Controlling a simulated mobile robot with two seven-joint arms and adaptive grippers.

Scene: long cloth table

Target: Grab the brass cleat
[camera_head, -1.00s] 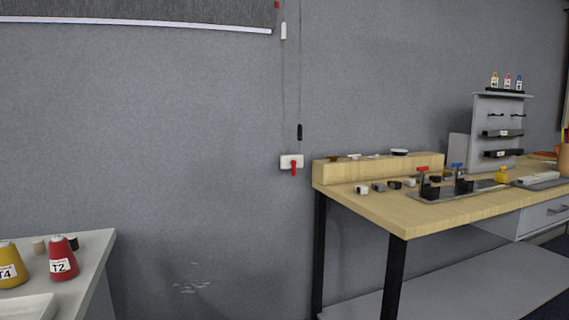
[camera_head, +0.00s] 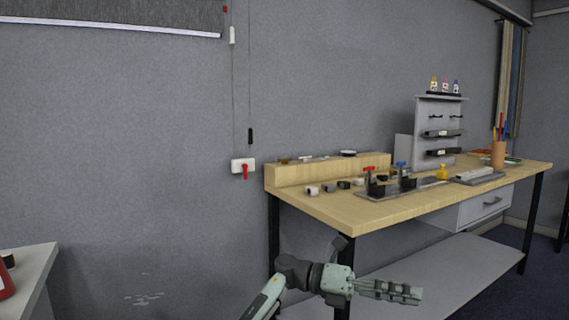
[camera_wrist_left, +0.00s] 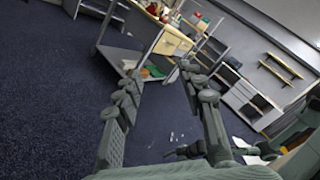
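A small brownish-gold piece (camera_head: 284,161) lies at the left end of the raised wooden ledge (camera_head: 330,172) on the workbench. It may be the brass cleat, but it is too small to tell for sure. My left gripper (camera_head: 415,294) is in front of the bench, below its top and well away from that piece. In the left wrist view its two fingers (camera_wrist_left: 158,78) stand apart with nothing between them, so it is open. My right gripper is not in view.
Several small dark and light pieces (camera_head: 344,185) lie before the ledge. Red- and blue-handled clamps (camera_head: 370,182) stand to their right, by a grey rack (camera_head: 437,128). A white wall box (camera_head: 243,165) with a red lever hangs left of the bench. The bench's front edge lies above my gripper.

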